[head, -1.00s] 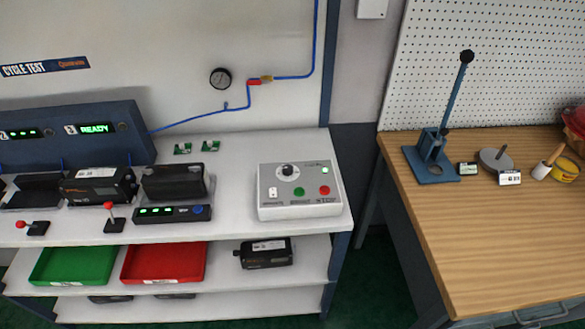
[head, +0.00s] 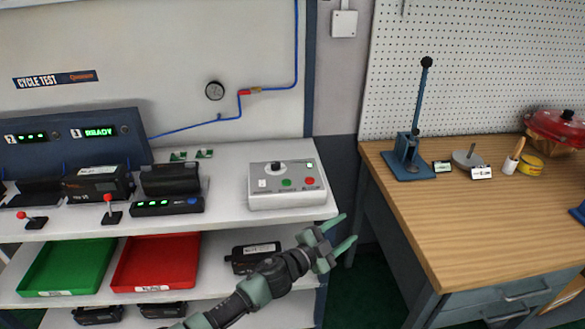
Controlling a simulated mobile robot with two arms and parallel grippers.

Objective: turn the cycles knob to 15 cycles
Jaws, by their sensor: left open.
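The control box (head: 286,201) is light grey and stands at the right end of the white bench. The black cycles knob (head: 278,168) sits at the upper middle of its top face; its pointer is too small to read. A green button (head: 286,183), a red button (head: 309,181) and a white switch (head: 262,183) are on the same face. My left gripper (head: 341,232) is open and empty, below and to the right of the box, in front of the bench's right end and apart from the box. My right gripper is not in view.
Black devices (head: 98,184) and red-knobbed levers (head: 111,210) stand left of the box. Green (head: 68,265) and red (head: 157,262) trays lie on the shelf below. A wooden table (head: 470,220) with a blue lever press (head: 409,160) stands at the right, across a gap.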

